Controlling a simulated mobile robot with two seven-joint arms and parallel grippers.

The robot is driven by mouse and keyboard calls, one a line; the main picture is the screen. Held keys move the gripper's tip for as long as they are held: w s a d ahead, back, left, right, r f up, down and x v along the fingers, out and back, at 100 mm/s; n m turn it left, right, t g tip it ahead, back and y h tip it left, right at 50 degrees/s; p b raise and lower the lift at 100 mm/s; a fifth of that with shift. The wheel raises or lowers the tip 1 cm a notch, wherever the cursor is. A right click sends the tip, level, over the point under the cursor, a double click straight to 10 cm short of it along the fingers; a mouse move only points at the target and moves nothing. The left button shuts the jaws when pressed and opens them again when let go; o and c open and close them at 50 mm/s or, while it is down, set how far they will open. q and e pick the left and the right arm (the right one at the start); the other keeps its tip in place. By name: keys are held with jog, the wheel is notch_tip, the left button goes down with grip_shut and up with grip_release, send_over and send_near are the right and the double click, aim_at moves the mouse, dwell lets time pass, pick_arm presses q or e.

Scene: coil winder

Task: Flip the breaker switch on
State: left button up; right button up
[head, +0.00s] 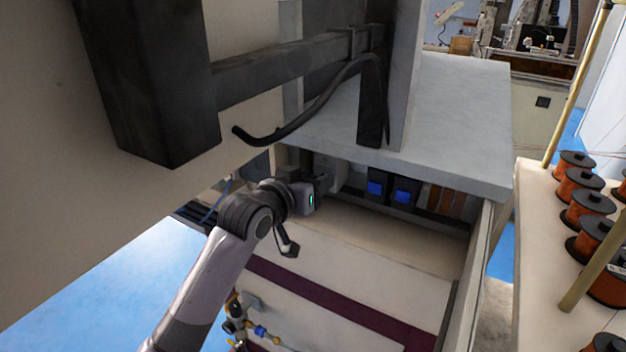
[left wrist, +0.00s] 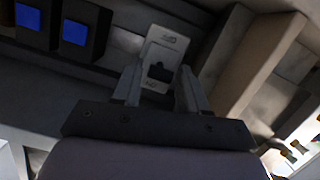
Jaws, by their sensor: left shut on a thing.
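The breaker switch shows in the left wrist view as a light plate (left wrist: 164,45) with a small black toggle (left wrist: 160,72) on it. My left gripper (left wrist: 160,78) has one finger on each side of the toggle and is shut on it. In the head view my left gripper (head: 326,183) reaches into the recess under the grey top, left of two blue-screened units. The switch itself is hidden there behind the gripper. I cannot read the plate's markings or tell the toggle's position. My right gripper is not in view.
Two dark units with blue screens (head: 375,188) sit right of the gripper in the recess. The grey top (head: 455,105) overhangs it. A dark beam (head: 290,68) and curved black cable (head: 320,100) are above. Copper wire spools (head: 590,205) stand far right.

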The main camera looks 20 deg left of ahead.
pick_arm(q)
jog(key=shift+f, duration=0.1)
dwell(0.3)
jog(key=o, duration=0.8)
jog(key=shift+c, duration=0.2)
jog(key=v, duration=0.7)
jog(key=shift+b, duration=0.3)
